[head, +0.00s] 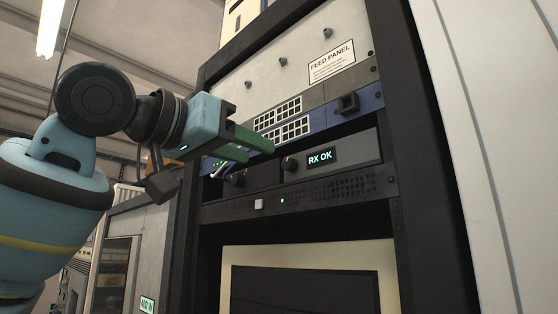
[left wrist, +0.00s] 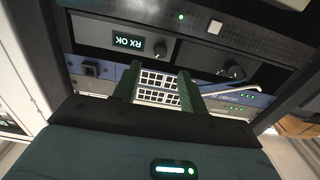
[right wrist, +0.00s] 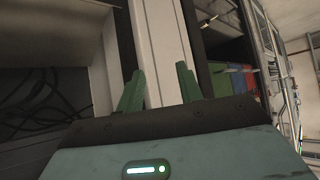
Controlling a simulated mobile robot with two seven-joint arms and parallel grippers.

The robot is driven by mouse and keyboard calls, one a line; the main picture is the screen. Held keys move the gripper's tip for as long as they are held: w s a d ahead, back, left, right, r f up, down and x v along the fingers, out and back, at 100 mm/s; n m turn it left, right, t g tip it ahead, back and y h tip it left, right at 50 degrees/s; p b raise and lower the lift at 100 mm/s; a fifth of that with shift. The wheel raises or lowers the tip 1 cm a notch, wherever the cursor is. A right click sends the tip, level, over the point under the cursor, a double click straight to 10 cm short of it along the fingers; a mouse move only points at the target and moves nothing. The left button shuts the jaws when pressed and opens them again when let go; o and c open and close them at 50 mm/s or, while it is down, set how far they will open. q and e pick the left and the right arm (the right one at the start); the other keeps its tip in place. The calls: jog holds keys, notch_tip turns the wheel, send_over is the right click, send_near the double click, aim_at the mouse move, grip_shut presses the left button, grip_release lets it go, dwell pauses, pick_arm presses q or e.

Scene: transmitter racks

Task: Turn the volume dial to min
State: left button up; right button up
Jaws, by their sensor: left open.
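Two dark round knobs are on the rack unit with the lit RX OK display (head: 320,157). One knob (head: 290,163) is just left of the display. The other knob (head: 235,179) is further left, partly behind my gripper. No label shows which is the volume dial. The left wrist view shows them upside down, the near-display knob (left wrist: 161,49) and the other knob (left wrist: 232,70). My left gripper (head: 258,152) is open and empty, its green fingers in front of the rack above the knobs, apart from both. My right gripper (right wrist: 160,71) is open and empty, away from the knobs.
A blue panel with square ports (head: 292,132) sits above the knob unit. A pale curved handle (left wrist: 232,91) is near the left knob. Below is a perforated strip with a white button (head: 259,204). The FEED PANEL (head: 300,65) is higher. The right wrist view shows dark cables (right wrist: 50,105).

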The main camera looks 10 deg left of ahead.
aim_at(286, 164)
pick_arm(q)
jog(key=x, duration=0.7)
jog(key=shift+w, duration=0.1)
grip_shut()
